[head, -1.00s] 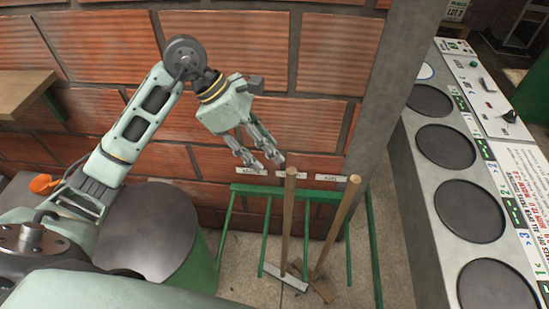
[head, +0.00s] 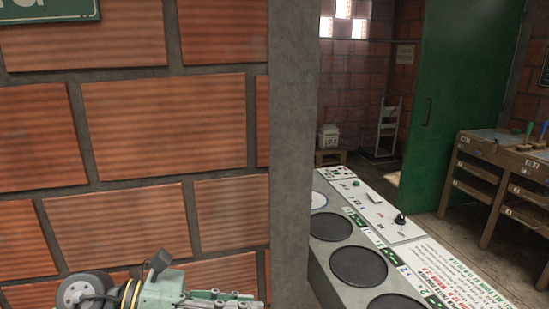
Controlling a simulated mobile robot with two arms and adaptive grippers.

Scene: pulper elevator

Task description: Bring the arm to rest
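My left gripper (head: 228,299) shows at the bottom edge of the head view, in front of the brick wall (head: 165,120). Its fingers point right, toward the grey concrete pillar (head: 293,150). The lower part of the gripper is cut off by the frame, so I cannot tell how far apart the fingers are. No object shows in it. The rest of my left arm is mostly below the picture. My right gripper is not in view.
A grey console (head: 335,282) with round dark pads and a control panel stands right of the pillar. Floor shows between console and bench.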

